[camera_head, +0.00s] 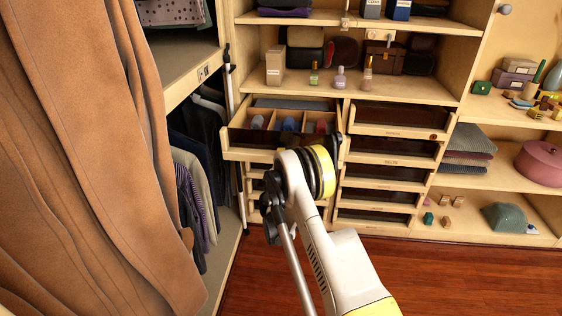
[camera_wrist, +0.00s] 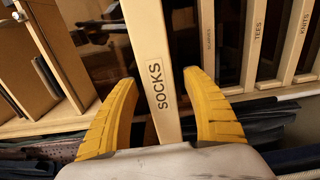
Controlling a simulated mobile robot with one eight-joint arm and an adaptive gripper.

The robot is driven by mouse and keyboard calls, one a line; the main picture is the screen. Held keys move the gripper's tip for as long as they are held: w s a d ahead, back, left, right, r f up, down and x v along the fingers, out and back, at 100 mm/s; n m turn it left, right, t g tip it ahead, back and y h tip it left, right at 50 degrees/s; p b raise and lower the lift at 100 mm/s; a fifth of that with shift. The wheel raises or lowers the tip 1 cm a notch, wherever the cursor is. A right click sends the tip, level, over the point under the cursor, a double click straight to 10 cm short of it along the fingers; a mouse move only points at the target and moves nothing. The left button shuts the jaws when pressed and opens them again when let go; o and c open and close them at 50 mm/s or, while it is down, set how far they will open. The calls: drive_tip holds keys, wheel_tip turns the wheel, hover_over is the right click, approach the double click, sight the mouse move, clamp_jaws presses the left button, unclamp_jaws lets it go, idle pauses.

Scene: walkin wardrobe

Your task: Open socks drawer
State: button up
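The socks drawer front (camera_wrist: 155,75) is a pale wooden rail labelled SOCKS in the wrist view. My gripper (camera_wrist: 160,77) has one yellow finger on each side of this rail, with visible gaps, so it is open. I cannot tell whether the palm touches the rail. In the head view, the top drawer of the left column (camera_head: 236,153) is pulled out, showing divided compartments with small blue, grey and red rolled items; it appears to be the socks drawer. My arm covers its lower right part, and my fingers are hidden there.
Closed drawers (camera_head: 385,173) fill the right column. Bottles and a box (camera_head: 275,65) stand on the shelf above. A brown coat (camera_head: 105,140) hangs close at the left, with more clothes (camera_head: 195,190) behind it. The wooden floor (camera_head: 470,280) at the right is clear.

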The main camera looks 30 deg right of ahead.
drive_tip(key=shift+a, duration=0.1)
drive_tip(key=v, duration=0.7)
drive_tip(key=shift+s, duration=0.25)
drive_tip(key=shift+a+r, duration=0.1)
drive_tip(key=shift+r, duration=0.05)
drive_tip(key=s+a+r+m+g+y, duration=0.1)
drive_tip(key=s+a+r+m+g, duration=0.15)
drive_tip(key=s+r, duration=0.45)
drive_tip(key=s+a+r+m+g+y, duration=0.1)
drive_tip(key=s+r+m+g, duration=0.2)
drive_tip(key=r, duration=0.9)
drive_tip(key=s+a+m+y, duration=0.2)
drive_tip(key=s+a, duration=0.3)
drive_tip(key=s, duration=0.5)
drive_tip(key=s+a+m+g+y, duration=0.1)
drive_tip(key=s+a+y, duration=0.2)
drive_tip(key=s, duration=0.7)
drive_tip(key=s+a+m+g+y, duration=0.1)
drive_tip(key=s+a+m+y, duration=0.1)
drive_tip(key=s+a, duration=0.5)
drive_tip(key=s+y, duration=0.1)
drive_tip(key=s, duration=0.3)
drive_tip(key=shift+f+m, duration=0.25)
drive_tip(key=shift+m, duration=0.1)
